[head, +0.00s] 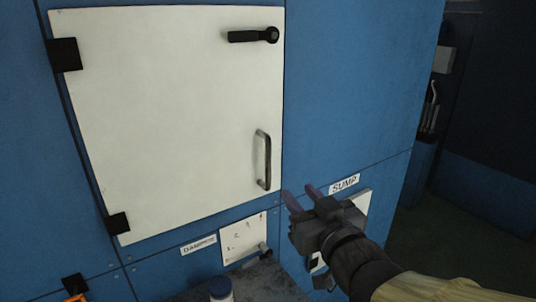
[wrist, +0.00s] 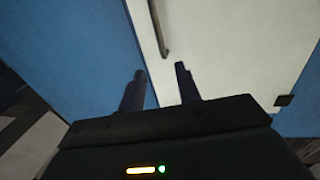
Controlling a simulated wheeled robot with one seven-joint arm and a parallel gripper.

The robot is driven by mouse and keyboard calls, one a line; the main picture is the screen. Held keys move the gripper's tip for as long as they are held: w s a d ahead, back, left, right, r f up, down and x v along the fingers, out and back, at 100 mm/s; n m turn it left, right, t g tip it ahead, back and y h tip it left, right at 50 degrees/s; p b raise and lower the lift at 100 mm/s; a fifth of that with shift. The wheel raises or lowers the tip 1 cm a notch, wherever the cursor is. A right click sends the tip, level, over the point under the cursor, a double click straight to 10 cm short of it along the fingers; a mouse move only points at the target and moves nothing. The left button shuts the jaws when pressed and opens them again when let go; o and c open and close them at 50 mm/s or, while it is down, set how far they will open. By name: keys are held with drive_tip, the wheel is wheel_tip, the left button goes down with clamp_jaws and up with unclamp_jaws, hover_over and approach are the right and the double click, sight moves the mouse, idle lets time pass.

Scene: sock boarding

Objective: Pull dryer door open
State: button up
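The dryer door (head: 170,110) is a large white panel set in a blue cabinet, and it looks shut. It has black hinges on its left side. A vertical metal handle (head: 263,160) is at its lower right, and a black latch lever (head: 253,35) lies level at its upper right. My gripper (head: 301,194) is open and empty, below and to the right of the handle, apart from it. In the wrist view my two fingers (wrist: 160,78) stand apart, with the handle (wrist: 159,30) ahead of them and the white door (wrist: 220,40) beyond.
Below the door are a small white panel labelled "DAMPER" (head: 243,239) and a "SUMP" label (head: 344,184) with another white panel partly behind my gripper. Dark open floor lies to the right.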

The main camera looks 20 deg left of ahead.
sight(269, 158)
drive_tip(key=shift+w, duration=0.1)
drive_tip(key=p+x, duration=0.7)
drive_tip(key=x, duration=0.9)
drive_tip(key=shift+w+a+r, duration=0.15)
drive_tip(key=shift+a, duration=0.25)
drive_tip(key=shift+w, duration=0.35)
clamp_jaws()
